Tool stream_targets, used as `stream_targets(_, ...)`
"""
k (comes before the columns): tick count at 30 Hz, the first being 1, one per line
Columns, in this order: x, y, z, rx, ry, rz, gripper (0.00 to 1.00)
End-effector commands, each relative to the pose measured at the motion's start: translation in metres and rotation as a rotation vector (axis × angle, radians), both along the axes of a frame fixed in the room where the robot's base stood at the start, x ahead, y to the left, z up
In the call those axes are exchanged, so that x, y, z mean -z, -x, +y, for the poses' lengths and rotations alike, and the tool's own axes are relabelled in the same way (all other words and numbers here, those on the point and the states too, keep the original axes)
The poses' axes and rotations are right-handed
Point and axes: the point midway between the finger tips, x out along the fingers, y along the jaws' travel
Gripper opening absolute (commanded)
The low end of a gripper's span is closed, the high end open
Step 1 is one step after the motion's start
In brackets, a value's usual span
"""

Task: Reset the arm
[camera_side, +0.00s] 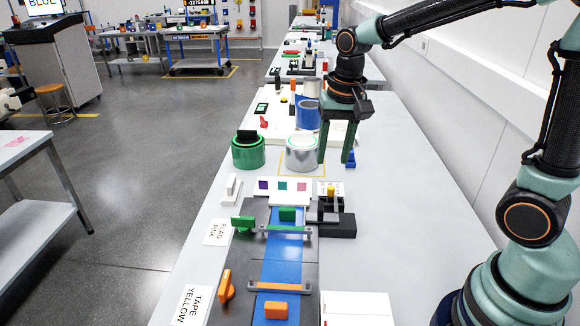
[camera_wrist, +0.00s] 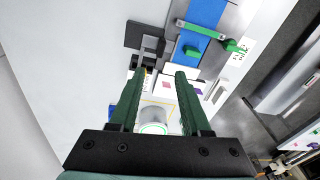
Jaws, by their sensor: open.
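My gripper (camera_side: 335,142) hangs over the long table (camera_side: 388,200), with its two dark green fingers pointing down. In the camera_wrist view my gripper (camera_wrist: 152,98) shows its fingers spread apart with nothing held between them. A white roll with a green rim (camera_side: 302,154) stands just left of the fingers in the camera_side view. It also shows low between the fingers in the camera_wrist view (camera_wrist: 154,116). I cannot tell whether a finger touches it.
A green roll (camera_side: 248,152) holding a black block stands left. A blue-and-white roll (camera_side: 307,116) stands behind. The right side of the table is mostly clear.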

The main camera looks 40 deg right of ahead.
Motion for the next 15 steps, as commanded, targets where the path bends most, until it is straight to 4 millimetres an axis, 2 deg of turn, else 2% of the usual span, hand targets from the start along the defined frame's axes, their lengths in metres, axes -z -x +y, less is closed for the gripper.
stream_targets(1,-0.011,0.009,0.000,-0.051,0.007,-0.042,0.47)
stream_targets(6,-0.034,0.036,-0.001,-0.229,0.044,-0.153,0.47)
stream_targets(15,-0.049,0.078,-0.001,-0.498,0.140,-0.319,0.47)
